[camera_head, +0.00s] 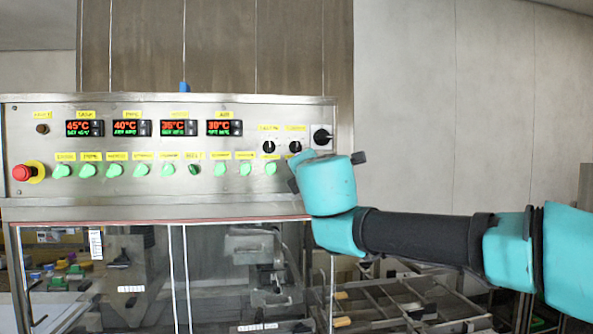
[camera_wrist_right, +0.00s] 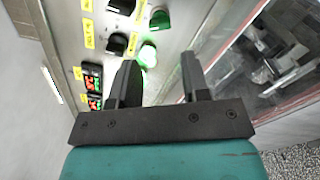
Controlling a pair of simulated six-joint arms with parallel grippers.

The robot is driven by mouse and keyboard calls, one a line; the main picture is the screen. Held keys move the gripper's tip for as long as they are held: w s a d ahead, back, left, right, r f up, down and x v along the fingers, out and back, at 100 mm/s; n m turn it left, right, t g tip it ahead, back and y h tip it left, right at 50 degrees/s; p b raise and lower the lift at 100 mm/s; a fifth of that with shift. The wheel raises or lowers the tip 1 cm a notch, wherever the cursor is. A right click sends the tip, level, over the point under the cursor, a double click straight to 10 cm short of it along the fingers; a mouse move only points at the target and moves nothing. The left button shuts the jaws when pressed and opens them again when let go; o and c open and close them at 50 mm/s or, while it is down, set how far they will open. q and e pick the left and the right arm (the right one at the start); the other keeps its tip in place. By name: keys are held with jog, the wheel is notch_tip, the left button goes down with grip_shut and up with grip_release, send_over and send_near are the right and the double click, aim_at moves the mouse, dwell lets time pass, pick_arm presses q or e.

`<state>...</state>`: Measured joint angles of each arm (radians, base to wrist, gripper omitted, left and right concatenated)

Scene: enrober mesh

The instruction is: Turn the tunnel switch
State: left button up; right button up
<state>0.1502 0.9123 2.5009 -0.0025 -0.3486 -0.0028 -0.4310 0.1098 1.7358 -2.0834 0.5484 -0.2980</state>
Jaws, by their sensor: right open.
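The control panel (camera_head: 150,190) carries a row of green switches, most of them lit, under small yellow labels too blurred to read with certainty, so I cannot tell which is the tunnel switch. The rightmost green switch (camera_head: 271,169) is beside my right gripper (camera_head: 292,172), which is mostly hidden behind its own wrist. In the right wrist view, my right gripper (camera_wrist_right: 158,62) is open and empty. A brightly lit green switch (camera_wrist_right: 148,55) shows beyond and between its fingertips, apparently apart from them. A darker green switch (camera_wrist_right: 159,20) is further along the row. My left gripper is out of view.
Black knobs (camera_head: 268,147) and a larger black rotary switch (camera_head: 321,137) are at the panel's upper right. A red emergency button (camera_head: 22,172) is at its left end. Temperature displays (camera_head: 84,128) are above the switches. Glazed machinery (camera_head: 130,280) is below the panel.

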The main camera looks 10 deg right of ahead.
jog(key=w, duration=0.9)
jog(key=shift+d, duration=0.2)
jog(key=shift+c, duration=0.2)
jog(key=c, duration=0.6)
